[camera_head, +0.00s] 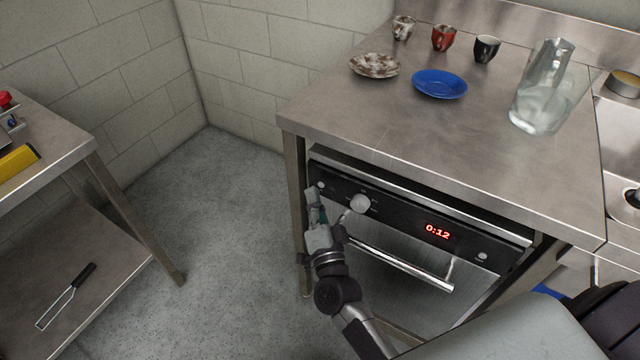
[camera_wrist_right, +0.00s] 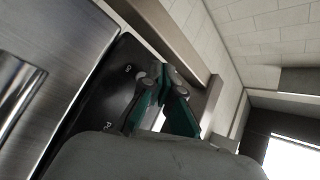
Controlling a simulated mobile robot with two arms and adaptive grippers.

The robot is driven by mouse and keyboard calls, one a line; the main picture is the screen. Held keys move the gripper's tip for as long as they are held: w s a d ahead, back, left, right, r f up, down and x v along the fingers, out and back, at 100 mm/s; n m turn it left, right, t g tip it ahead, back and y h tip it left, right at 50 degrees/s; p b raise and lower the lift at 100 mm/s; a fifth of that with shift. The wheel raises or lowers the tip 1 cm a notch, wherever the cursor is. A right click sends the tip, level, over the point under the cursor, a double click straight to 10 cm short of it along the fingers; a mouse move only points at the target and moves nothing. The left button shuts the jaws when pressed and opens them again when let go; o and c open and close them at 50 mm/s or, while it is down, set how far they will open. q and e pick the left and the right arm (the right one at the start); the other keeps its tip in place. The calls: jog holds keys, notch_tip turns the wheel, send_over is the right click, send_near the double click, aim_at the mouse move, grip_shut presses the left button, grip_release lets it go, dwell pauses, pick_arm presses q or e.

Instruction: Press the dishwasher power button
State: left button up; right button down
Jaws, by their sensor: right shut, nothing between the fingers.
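The dishwasher (camera_head: 400,262) sits under the steel counter, with a black control panel (camera_head: 395,212) showing a red 0:12. A small pale round button (camera_head: 320,186) is at the panel's left end, and another (camera_head: 482,256) is at its right end. A larger pale knob (camera_head: 359,203) stands between the left button and the display. My right gripper (camera_head: 313,193) is shut and empty, with its fingertips at the panel's left end close to the left button. In the right wrist view the fingertips (camera_wrist_right: 166,75) overlap the panel's end beside partly hidden lettering; I cannot tell whether they touch.
A dishwasher handle bar (camera_head: 400,262) projects below the panel. A counter leg (camera_head: 296,200) stands just left of my gripper. Cups, a blue saucer (camera_head: 440,84) and a glass pitcher (camera_head: 548,90) are on the counter. A steel table (camera_head: 60,175) stands at left; floor between is clear.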

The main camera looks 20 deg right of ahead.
pick_arm(q)
jog(key=s, duration=0.1)
jog(key=s+f, duration=0.1)
jog(key=s+f+p, duration=0.1)
jog(key=shift+s+a, duration=0.2)
jog(key=shift+a, duration=0.2)
pick_arm(e)
jog(key=s+a, duration=0.3)
jog(key=a, duration=0.1)
jog(key=shift+s+a, duration=0.35)
